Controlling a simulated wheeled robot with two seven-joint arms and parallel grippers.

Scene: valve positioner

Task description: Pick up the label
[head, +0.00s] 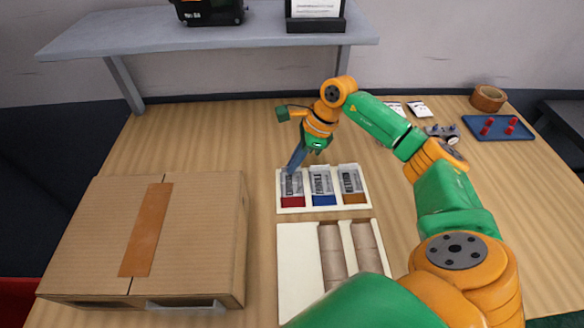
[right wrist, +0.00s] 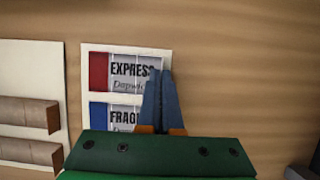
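A white tray (head: 323,169) on the table holds three labels side by side. The label with the red end (head: 292,186) is leftmost and reads EXPRESS in the right wrist view (right wrist: 125,72). The blue-ended label (head: 322,185) is in the middle and the orange-ended label (head: 351,184) is at the right. My right gripper (head: 292,168) points down at the far end of the red-ended label. Its blue fingers (right wrist: 162,76) are close together and cover that end, so contact and grip cannot be told. My left gripper is not in view.
A taped cardboard box (head: 205,230) stands at the left. A second white tray (head: 298,255) with brown rolls lies in front of the label tray. A blue tray (head: 490,133) and a round brown container (head: 488,97) are at the far right. A grey shelf (head: 130,35) spans the back.

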